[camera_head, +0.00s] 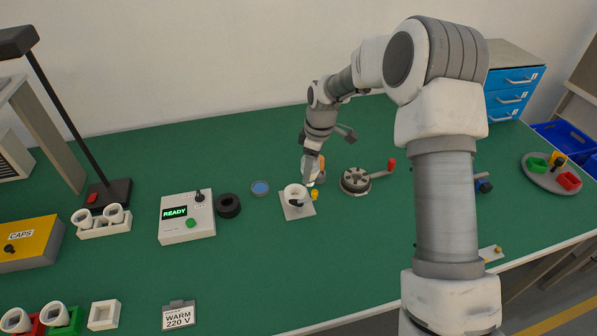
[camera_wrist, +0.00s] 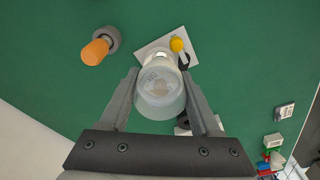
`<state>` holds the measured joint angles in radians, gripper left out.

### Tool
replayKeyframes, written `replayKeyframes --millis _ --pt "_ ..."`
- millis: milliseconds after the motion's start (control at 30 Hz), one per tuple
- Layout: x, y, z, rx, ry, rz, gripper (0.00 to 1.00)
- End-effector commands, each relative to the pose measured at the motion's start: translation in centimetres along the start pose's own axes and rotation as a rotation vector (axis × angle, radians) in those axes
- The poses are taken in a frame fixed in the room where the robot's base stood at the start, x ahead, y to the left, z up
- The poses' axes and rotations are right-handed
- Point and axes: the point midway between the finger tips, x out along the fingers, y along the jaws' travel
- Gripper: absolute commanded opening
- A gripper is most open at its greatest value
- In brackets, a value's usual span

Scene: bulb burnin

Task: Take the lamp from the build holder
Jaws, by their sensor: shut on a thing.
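The lamp (camera_wrist: 160,92), a pale translucent rounded body, sits between the two fingers of my gripper (camera_wrist: 160,100) in the wrist view. My gripper is shut on its sides. In the head view the white lamp (camera_head: 295,191) is at the build holder, a white square plate (camera_head: 298,213) with a yellow knob (camera_head: 315,194). My gripper (camera_head: 304,184) comes down from above at the lamp. The holder plate also shows behind the lamp in the wrist view (camera_wrist: 146,52). The lamp hides its own lower end, so I cannot tell whether it is still seated.
An orange-topped piece (camera_wrist: 96,50) stands close to the holder. A round grey device (camera_head: 356,181) with a red-knobbed lever is to the right. A blue disc (camera_head: 260,187), a black ring (camera_head: 228,205) and a box reading READY (camera_head: 186,228) are to the left.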

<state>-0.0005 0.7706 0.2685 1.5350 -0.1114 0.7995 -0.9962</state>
Motion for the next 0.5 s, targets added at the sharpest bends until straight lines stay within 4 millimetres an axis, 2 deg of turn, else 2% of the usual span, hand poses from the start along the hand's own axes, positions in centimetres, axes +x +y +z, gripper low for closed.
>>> replayKeyframes --millis 233,500 --pt "-3.2 0.3 4.2 0.004 0.0 0.002 0.11" --pt "-5.2 0.4 6.4 0.0 0.001 0.002 0.11"
